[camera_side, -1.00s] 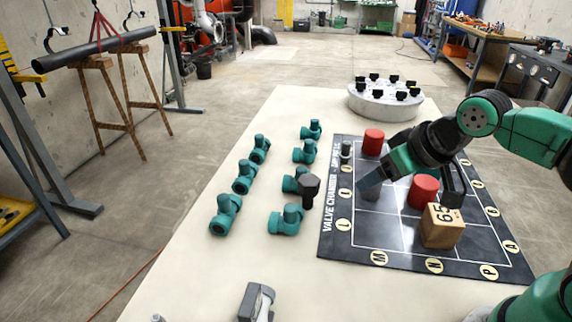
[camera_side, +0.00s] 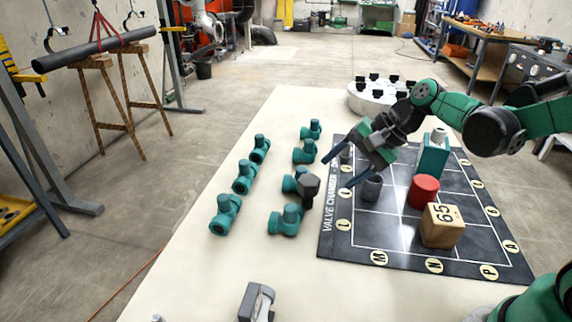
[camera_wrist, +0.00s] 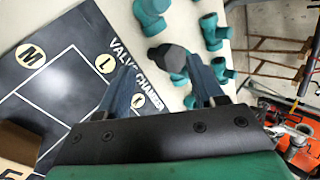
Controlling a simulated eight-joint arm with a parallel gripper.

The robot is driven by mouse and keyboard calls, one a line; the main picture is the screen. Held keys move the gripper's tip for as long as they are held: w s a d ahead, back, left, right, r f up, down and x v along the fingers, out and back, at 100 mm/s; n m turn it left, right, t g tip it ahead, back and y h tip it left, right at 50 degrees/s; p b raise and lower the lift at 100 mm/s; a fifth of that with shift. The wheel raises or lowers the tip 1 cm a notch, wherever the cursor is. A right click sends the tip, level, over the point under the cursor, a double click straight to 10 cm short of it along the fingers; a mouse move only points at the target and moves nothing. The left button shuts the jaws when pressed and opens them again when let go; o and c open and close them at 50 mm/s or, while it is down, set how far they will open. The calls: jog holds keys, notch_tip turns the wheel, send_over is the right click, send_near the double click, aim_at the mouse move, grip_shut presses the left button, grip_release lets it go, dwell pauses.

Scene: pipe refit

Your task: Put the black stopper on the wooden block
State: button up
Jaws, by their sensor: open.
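The black stopper (camera_side: 309,187) has a dark faceted head and appears beside or on a green pipe fitting left of the board; I cannot tell whether they touch. The wrist view shows the stopper (camera_wrist: 165,56) between and beyond my finger tips. The wooden block (camera_side: 441,226), marked 65, stands on the near part of the black board, with nothing on top. Its brown edge shows at the lower left of the wrist view (camera_wrist: 16,142). My gripper (camera_side: 336,170) is open and empty above the board's left edge, its fingers pointing down-left toward the stopper.
Several green pipe fittings (camera_side: 228,211) stand in two rows on the left. The black board (camera_side: 335,235) holds a red cylinder (camera_side: 423,192), a grey cylinder (camera_side: 372,188) and a teal piece (camera_side: 433,156).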

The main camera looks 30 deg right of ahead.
aim_at(309, 185)
jog(key=w+f+m+y, duration=0.1)
jog(key=m+y, duration=0.1)
jog(key=m, duration=0.1)
jog(key=w+d+f+m+y, duration=0.1)
jog(key=w+f+m, duration=0.1)
jog(key=m, duration=0.1)
jog(key=w+d+f+m+t+y, duration=0.1)
jog(key=f+m+y, duration=0.1)
jog(key=m, duration=0.2)
jog(key=shift+w+d+y, duration=0.1)
jog(key=shift+w+y, duration=0.15)
jog(key=shift+y, duration=0.05)
jog(key=shift+d+f+m+y, duration=0.2)
jog(key=shift+f+m+y, duration=0.3)
jog(key=shift+m, duration=0.3)
jog(key=shift+f, duration=0.1)
jog(key=shift+x, duration=2.8)
grip_shut()
notch_tip(309, 185, up, 24)
jog(key=s+d+m+t+h, duration=0.2)
jog(key=d+m+t+h, duration=0.1)
jog(key=m+t+h, duration=0.3)
jog(key=m+h, duration=0.1)
jog(key=m, duration=0.1)
jog(key=shift+m+t+h, duration=0.3)
jog(key=shift+m, duration=0.1)
